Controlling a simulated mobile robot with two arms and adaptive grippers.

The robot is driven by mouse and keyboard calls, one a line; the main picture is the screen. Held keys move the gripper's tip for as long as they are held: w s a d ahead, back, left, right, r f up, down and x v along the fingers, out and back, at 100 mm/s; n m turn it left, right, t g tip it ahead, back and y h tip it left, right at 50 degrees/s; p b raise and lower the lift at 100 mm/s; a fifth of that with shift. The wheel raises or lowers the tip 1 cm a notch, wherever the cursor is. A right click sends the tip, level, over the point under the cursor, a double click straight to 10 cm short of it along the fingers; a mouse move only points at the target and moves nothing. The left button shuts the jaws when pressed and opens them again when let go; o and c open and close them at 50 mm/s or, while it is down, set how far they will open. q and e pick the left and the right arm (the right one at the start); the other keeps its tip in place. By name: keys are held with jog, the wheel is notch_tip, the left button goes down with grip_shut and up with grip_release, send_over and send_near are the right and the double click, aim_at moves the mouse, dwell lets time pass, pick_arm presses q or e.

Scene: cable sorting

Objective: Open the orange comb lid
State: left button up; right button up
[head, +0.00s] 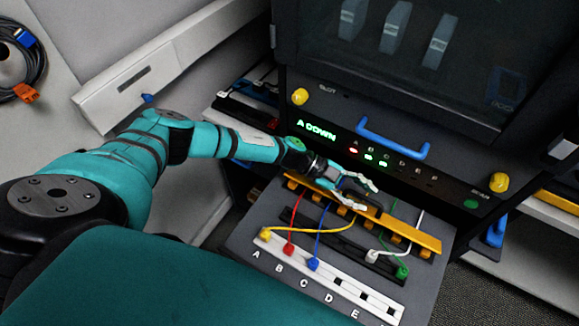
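The orange comb lid (415,235) is a long flat bar lying across the grey panel in front of the dark cabinet, with several orange teeth or clips below its edge. My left gripper (367,197) is over the middle of the lid, its two pale fingertips apart. A dark part shows between the fingers; I cannot tell whether they touch it or the lid. The gripper hides part of the lid. My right gripper is not in view.
Yellow (265,233), red (288,249), blue (313,264), white (372,256) and green (402,272) plugs with cables sit below the lid near a white lettered strip (335,277). The cabinet has a blue handle (395,143) and a green "A DOWN" display (316,130).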

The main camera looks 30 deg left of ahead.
pick_arm(q)
jog(key=shift+s+a+f+m+b, duration=0.15)
jog(key=shift+s+f+m+b, duration=0.2)
jog(key=shift+s+f+m, duration=0.1)
jog(key=m+t+b, duration=0.1)
jog(key=b, duration=0.1)
jog(key=s+f+m+t+b, duration=0.1)
jog(key=s+m+h+b, duration=0.1)
jog(key=m+b, duration=0.1)
jog(key=shift+s+a+f+t+b, duration=0.2)
jog(key=shift+f+t+b, duration=0.1)
jog(key=shift+f+t, duration=0.1)
jog(key=shift+s+a+r+p, duration=0.15)
jog(key=shift+a+r+p, duration=0.5)
jog(key=shift+a+p, duration=0.15)
jog(key=p+v, duration=0.1)
jog(key=v, duration=1.4)
jog(key=shift+a, duration=0.2)
jog(key=shift+s, duration=0.1)
